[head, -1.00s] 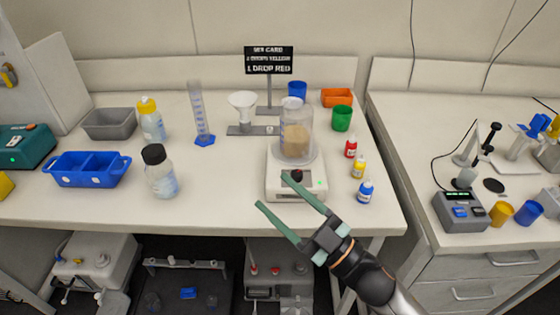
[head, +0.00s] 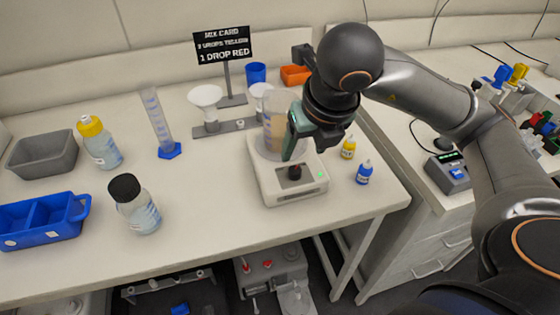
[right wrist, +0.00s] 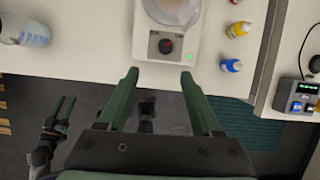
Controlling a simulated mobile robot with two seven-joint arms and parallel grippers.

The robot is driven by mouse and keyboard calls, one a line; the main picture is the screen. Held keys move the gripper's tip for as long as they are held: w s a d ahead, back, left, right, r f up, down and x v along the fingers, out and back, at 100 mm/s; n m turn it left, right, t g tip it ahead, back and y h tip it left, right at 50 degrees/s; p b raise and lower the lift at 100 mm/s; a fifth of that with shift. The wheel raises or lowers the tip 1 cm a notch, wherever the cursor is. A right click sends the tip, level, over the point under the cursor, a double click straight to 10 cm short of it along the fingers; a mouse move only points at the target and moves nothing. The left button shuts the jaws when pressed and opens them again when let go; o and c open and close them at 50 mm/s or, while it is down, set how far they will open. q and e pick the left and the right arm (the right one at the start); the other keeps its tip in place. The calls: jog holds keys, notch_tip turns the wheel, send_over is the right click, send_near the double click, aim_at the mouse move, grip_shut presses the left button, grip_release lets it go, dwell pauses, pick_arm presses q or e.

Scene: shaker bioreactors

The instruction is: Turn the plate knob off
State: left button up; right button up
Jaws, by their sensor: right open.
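The white hot plate (head: 288,192) stands near the table's front edge with its dark knob (head: 295,172) on the front panel. A green light (head: 320,174) is lit beside the knob. In the right wrist view the knob (right wrist: 166,46) shows dark with some red. A glass beaker (head: 272,125) with tan contents stands on the plate, partly behind my gripper. My right gripper (head: 291,146) is open and empty, above and close to the knob. In the right wrist view its fingertips (right wrist: 158,77) are apart, short of the knob. My left gripper (right wrist: 62,108) appears small at lower left there; its opening is unclear.
Yellow (head: 348,149) and blue (head: 364,172) dropper bottles stand right of the plate. A black-capped bottle (head: 137,210) stands to its left. Funnels on a stand (head: 207,105) and a sign (head: 222,46) are behind.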

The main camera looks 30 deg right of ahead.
aim_at(295, 171)
jog(key=x, duration=0.4)
jog(key=d+x, duration=0.1)
jog(key=x, duration=0.3)
jog(key=b+x, duration=0.1)
jog(key=x, duration=0.3)
jog(key=shift+w+d, duration=0.15)
jog(key=shift+w, duration=0.1)
grip_shut()
